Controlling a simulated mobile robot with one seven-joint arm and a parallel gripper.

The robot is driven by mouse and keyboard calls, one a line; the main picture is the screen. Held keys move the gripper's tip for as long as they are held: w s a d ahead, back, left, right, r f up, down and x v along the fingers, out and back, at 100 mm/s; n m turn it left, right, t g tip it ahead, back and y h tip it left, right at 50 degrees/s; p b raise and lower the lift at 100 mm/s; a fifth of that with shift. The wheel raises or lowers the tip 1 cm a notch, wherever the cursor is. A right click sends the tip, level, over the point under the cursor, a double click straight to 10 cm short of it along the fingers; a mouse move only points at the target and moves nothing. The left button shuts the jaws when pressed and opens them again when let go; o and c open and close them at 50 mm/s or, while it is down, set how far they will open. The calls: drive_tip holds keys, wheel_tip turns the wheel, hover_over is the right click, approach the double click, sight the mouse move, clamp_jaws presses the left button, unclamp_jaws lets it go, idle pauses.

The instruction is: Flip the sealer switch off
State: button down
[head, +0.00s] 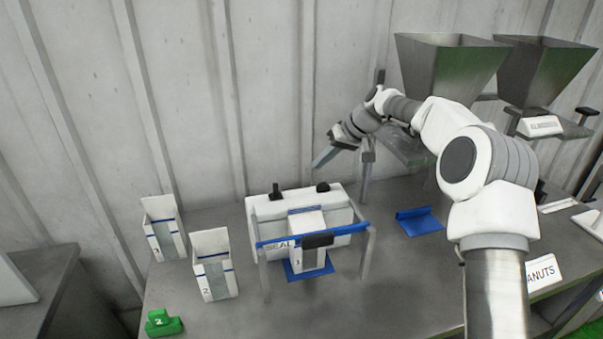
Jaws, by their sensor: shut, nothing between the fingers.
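The sealer (270,212) is a white box at the back middle of the table, with a blue bar across its front and a "SEAL" label. Two small black switches, a left one (277,192) and a right one (322,187), stand on its top edge. Which of them is the sealer switch, and its on or off state, I cannot tell. A white carton (306,226) marked 1 stands under the bar on a blue mat.
A green block (163,322) is at the front left. A blue piece (419,221) lies to the right. Metal hoppers (450,65) hang at the back right.

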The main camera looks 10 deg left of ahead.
sight(275, 199)
drive_tip(key=p+x, duration=0.1)
drive_tip(key=x, duration=0.7)
drive_tip(key=shift+a+f, duration=0.1)
drive_tip(key=shift+a, duration=0.05)
drive_tip(key=a, duration=0.2)
drive_tip(key=s+a, duration=0.1)
drive_tip(key=shift+f+p, duration=0.35)
drive_tip(key=shift+s+a, duration=0.3)
drive_tip(key=shift+a, duration=0.25)
drive_tip(key=shift+s+a+b, duration=0.15)
drive_tip(key=shift+s+a, duration=0.15)
drive_tip(key=shift+a, duration=0.3)
drive_tip(key=shift+s+a+b, duration=0.15)
drive_tip(key=shift+s+a, duration=0.15)
drive_tip(key=shift+a, duration=0.35)
drive_tip(key=shift+s+a+b, duration=0.15)
drive_tip(key=shift+s+a, duration=0.15)
drive_tip(key=shift+a, duration=0.3)
drive_tip(key=shift+d+f, duration=0.1)
